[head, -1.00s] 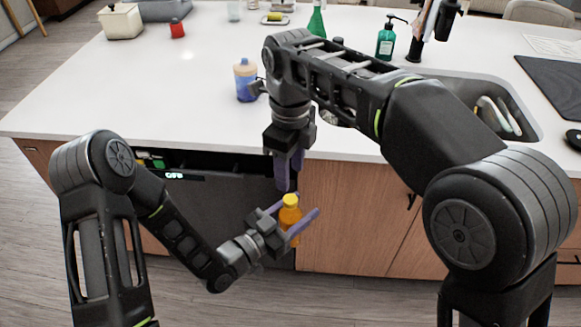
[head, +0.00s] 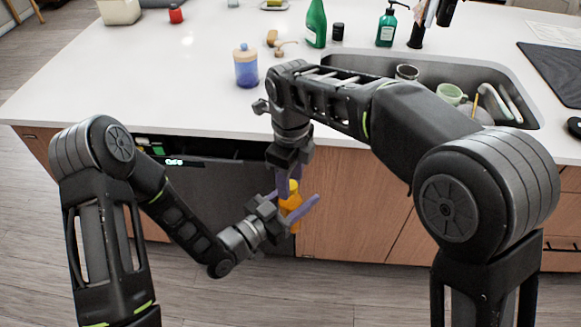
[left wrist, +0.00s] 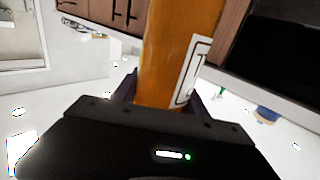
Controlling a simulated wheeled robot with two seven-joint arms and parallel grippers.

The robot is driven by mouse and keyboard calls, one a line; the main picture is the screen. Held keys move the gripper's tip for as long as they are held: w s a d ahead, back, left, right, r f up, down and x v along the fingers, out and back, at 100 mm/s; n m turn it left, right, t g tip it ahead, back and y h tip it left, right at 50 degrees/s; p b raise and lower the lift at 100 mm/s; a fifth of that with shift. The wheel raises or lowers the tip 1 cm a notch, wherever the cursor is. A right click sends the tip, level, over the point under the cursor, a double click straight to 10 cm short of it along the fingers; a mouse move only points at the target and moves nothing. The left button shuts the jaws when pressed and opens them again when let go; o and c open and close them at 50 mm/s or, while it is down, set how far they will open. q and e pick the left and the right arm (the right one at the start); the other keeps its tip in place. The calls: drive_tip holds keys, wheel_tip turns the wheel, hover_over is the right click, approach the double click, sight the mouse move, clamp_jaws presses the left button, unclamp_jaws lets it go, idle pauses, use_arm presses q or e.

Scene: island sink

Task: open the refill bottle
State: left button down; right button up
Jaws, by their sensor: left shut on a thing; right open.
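The refill bottle (head: 290,204) is orange with a yellow cap (head: 293,185). It is held in front of the counter, roughly upright. My left gripper (head: 293,208) is shut on its body. In the left wrist view the orange bottle (left wrist: 178,50) with a white label rises between the fingers. My right gripper (head: 289,183) points down at the cap from above, its fingers open around or beside it. The fingers partly hide the cap, so I cannot tell whether they touch it.
The white island counter (head: 160,75) lies behind the grippers, with a blue jar (head: 246,68), a green bottle (head: 316,24) and a soap dispenser (head: 387,26). The sink (head: 500,85) is at right. A dark dishwasher front (head: 215,200) is below the counter.

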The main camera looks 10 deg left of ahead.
drive_tip(key=shift+f, duration=0.15)
drive_tip(key=shift+c, duration=0.3)
clamp_jaws()
idle(0.4)
